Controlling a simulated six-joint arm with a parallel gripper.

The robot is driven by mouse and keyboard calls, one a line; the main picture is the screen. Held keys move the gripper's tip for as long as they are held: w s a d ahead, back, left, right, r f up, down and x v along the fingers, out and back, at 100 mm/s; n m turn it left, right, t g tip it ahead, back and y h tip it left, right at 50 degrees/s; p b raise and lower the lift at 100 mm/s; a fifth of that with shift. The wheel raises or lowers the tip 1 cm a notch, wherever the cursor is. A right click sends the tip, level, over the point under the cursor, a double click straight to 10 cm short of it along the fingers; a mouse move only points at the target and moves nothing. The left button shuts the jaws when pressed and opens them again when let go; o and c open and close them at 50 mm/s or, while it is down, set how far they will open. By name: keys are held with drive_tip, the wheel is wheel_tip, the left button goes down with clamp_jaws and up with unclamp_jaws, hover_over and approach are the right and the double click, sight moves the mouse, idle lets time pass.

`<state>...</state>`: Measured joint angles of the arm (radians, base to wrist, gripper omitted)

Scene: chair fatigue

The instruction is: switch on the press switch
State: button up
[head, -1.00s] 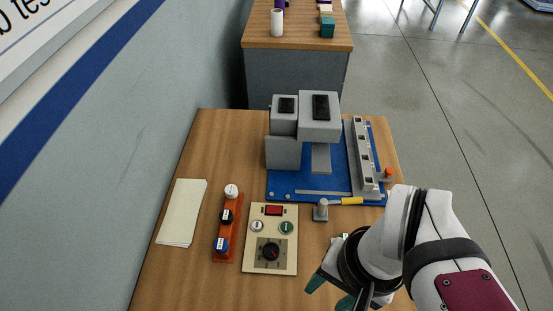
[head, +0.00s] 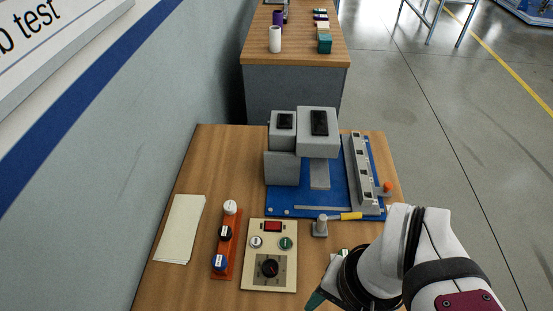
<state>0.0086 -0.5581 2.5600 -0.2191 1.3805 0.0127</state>
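A cream control panel (head: 254,284) lies on the wooden table, left of my gripper. I cannot tell which of these is the press switch. My gripper (head: 316,299) is at the bottom edge, right of the panel and apart from it. One teal finger shows; the rest is hidden or cut off.
A grey press machine (head: 318,147) stands on a blue base behind the panel. A small grey post with a yellow handle (head: 350,216) is right of the panel. An orange strip with knobs (head: 224,262) and a paper sheet (head: 180,228) lie left. A wall borders the left.

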drive_tip(key=shift+w+r, duration=0.15)
drive_tip(key=shift+w, duration=0.1)
drive_tip(key=shift+c, duration=1.1)
drive_tip(key=w+m, duration=0.1)
drive_tip(key=w, duration=0.1)
drive_tip(key=w+m, duration=0.1)
drive_tip(key=w, duration=0.1)
drive_tip(key=w+r+m+h, duration=0.1)
drive_tip(key=w, duration=0.2)
drive_tip(key=shift+a, duration=0.35)
drive_tip(key=c, duration=0.5)
drive_tip(key=w+m, duration=0.1)
drive_tip(key=w, duration=0.1)
drive_tip(key=w+a+m, duration=0.1)
drive_tip(key=w, duration=0.2)
drive_tip(key=shift+a+f+h, duration=0.1)
drive_tip(key=shift+a+h, duration=0.1)
drive_tip(key=shift+h, duration=0.1)
clamp_jaws()
drive_tip(key=w+a+f+m, duration=0.3)
drive_tip(key=w+a, duration=0.1)
drive_tip(key=w, duration=0.2)
drive_tip(key=w+a+f+m+h, duration=0.1)
drive_tip(key=w+a+f+m, duration=0.3)
drive_tip(key=w, duration=0.3)
drive_tip(key=shift+w+a+h, duration=0.25)
drive_tip(key=shift+a+h, duration=0.05)
drive_tip(key=shift+a, duration=0.1)
